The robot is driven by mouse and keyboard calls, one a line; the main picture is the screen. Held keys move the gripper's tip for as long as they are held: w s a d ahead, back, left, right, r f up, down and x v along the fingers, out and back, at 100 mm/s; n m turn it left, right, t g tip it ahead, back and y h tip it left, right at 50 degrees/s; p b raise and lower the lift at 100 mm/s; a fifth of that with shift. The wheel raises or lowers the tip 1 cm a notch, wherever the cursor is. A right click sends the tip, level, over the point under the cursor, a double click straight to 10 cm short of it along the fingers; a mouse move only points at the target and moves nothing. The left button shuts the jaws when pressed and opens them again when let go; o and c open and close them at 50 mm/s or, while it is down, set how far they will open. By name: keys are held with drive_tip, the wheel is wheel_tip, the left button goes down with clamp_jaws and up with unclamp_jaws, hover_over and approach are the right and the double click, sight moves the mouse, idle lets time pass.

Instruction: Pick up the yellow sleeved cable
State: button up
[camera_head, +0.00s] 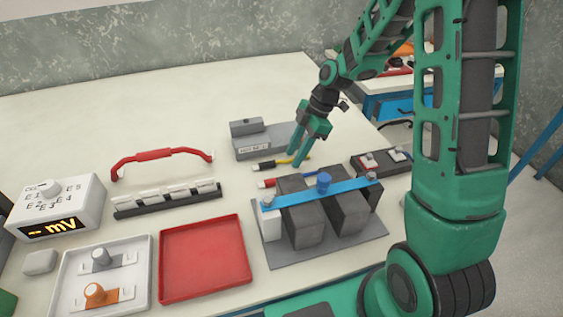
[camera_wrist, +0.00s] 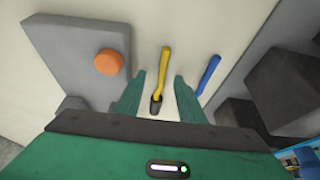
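The yellow sleeved cable (camera_head: 290,161) lies on the pale table between a grey block and the battery rack, its black end pointing left in the head view. In the wrist view the yellow cable (camera_wrist: 163,72) is a short, slightly bent strip with a dark end. My gripper (camera_head: 296,159) is over it, fingers pointing down. In the wrist view my gripper (camera_wrist: 160,79) is open, with one finger on each side of the cable and gaps between. The fingers look empty. I cannot tell their exact height above the table.
A blue strip (camera_wrist: 208,75) lies just right of the right finger. A grey block (camera_wrist: 70,50) with an orange disc (camera_wrist: 107,62) is close on the left. The battery rack (camera_head: 340,240) with a blue bar and a red-ended piece (camera_head: 268,183) are near. Open table lies behind.

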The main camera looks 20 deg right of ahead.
clamp_jaws()
drive_tip(key=shift+r, duration=0.1)
wheel_tip(320, 180, up, 18)
idle(0.9)
